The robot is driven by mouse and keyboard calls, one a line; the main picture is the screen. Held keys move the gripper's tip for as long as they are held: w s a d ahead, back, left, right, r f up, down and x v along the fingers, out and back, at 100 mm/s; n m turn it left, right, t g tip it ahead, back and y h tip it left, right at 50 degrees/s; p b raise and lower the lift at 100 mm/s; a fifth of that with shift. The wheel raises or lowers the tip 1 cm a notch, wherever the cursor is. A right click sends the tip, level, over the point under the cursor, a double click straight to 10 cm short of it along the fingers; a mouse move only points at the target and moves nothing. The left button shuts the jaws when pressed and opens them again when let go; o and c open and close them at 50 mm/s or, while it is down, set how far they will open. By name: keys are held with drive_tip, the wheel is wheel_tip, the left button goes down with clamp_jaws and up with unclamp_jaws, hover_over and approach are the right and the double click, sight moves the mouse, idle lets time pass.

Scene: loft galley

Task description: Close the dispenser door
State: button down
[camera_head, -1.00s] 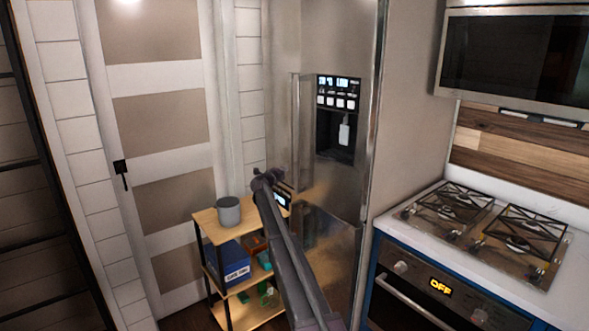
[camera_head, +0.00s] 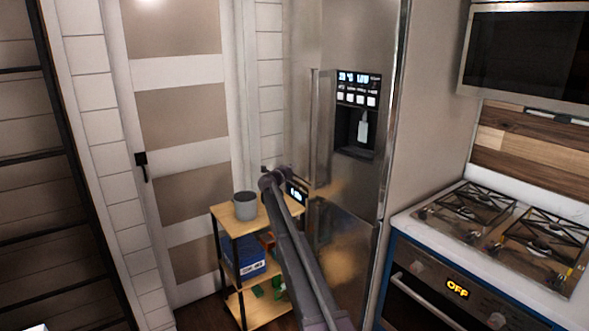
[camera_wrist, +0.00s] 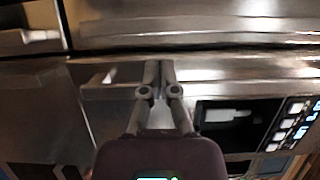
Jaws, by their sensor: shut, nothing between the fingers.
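The dispenser door (camera_head: 350,180) is the tall steel refrigerator door in the middle of the head view. It carries a lit control panel (camera_head: 358,88), a dark dispenser recess (camera_head: 352,140) and a vertical handle (camera_head: 320,130). I cannot tell how far it stands open. In the wrist view the dispenser recess (camera_wrist: 225,115) and the control panel (camera_wrist: 288,128) lie turned sideways, right of my gripper (camera_wrist: 159,68). My gripper is shut and empty, with its fingertips over the steel front; I cannot tell if they touch it. In the head view my fingers are not clearly visible.
A small wooden shelf cart (camera_head: 222,218) with a grey pot (camera_head: 245,205) and a blue box (camera_head: 245,260) stands left of my arm. A stove (camera_head: 505,225) and its oven (camera_head: 430,290) are at right. A panelled door (camera_head: 180,120) is at left.

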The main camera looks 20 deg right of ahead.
drive_tip(key=s+a+n+t+y, duration=0.6)
drive_tip(key=s+a+n+y, duration=0.35)
drive_tip(key=a+n, duration=0.2)
drive_tip(key=s+a+f+n+g+y, duration=0.4)
drive_tip(key=s+a+f+n, duration=0.15)
drive_tip(key=s, duration=0.45)
drive_tip(key=s+a+f+n+g+y, duration=0.4)
drive_tip(key=s+n, duration=0.3)
drive_tip(key=s, duration=0.3)
drive_tip(key=s+d+f+n+g+h, duration=0.1)
drive_tip(key=s+d+f+g, duration=0.1)
drive_tip(key=s, duration=0.9)
drive_tip(key=s+d+f+n+g+h, duration=0.1)
drive_tip(key=s+f+g, duration=0.3)
drive_tip(key=s, duration=0.7)
drive_tip(key=s+d+f+n+g+h, duration=0.1)
drive_tip(key=s+d+f+g+h, duration=0.1)
drive_tip(key=s, duration=0.9)
drive_tip(key=d+f+g, duration=0.1)
drive_tip(key=g, duration=0.1)
drive_tip(key=shift+s+f+g, duration=0.2)
drive_tip(key=shift+s+g, duration=0.1)
drive_tip(key=shift+s+h, duration=0.1)
drive_tip(key=shift+h, duration=0.15)
